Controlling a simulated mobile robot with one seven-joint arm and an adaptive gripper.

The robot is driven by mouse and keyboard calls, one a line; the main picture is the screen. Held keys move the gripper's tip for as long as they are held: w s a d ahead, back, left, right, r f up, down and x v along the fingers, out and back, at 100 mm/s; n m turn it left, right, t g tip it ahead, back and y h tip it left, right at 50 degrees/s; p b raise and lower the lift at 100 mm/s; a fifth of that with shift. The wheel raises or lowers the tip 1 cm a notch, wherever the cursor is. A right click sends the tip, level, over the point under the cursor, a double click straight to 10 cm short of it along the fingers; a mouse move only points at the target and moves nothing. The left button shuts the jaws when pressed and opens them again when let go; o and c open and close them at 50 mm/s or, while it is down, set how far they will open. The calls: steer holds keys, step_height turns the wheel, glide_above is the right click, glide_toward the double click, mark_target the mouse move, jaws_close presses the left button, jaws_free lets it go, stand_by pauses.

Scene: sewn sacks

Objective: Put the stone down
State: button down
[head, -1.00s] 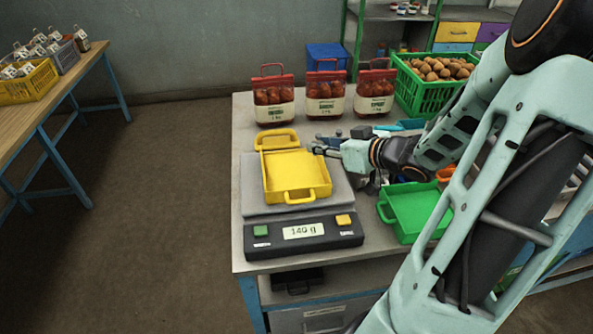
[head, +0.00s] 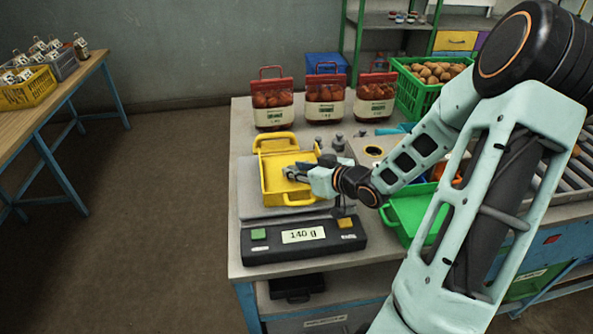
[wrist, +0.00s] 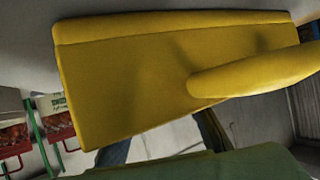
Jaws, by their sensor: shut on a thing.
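My gripper (head: 297,172) is low over the yellow tray (head: 276,187), with its fingertips inside the tray's outline. It is shut on a small greyish thing, taken to be the stone, whose shape is mostly hidden by the fingers. I cannot tell whether the stone touches the tray floor. The tray rests on the grey scale (head: 262,212), whose display reads 140 g. In the wrist view, yellow surfaces of the tray (wrist: 120,85) fill most of the picture; the stone cannot be made out there.
A green tray (head: 408,212) lies right of the scale, partly behind my arm. Small dark metal pieces (head: 338,143) stand behind my gripper. Red-topped sacks (head: 325,103) line the back of the table, and a green crate (head: 405,90) of brown produce stands at back right.

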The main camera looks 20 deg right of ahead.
steer(key=shift+f, duration=0.15)
steer(key=c, duration=1.8)
jaws_free()
steer(key=shift+c, duration=0.2)
steer(key=shift+r, duration=0.25)
steer(key=p+v, duration=0.2)
steer(key=v, duration=0.8)
steer(key=shift+s+d+r, duration=0.2)
steer(key=shift+s, duration=0.15)
steer(key=shift+s+d+r, duration=0.1)
steer(key=shift+s+r, duration=0.1)
steer(key=shift+s, duration=0.35)
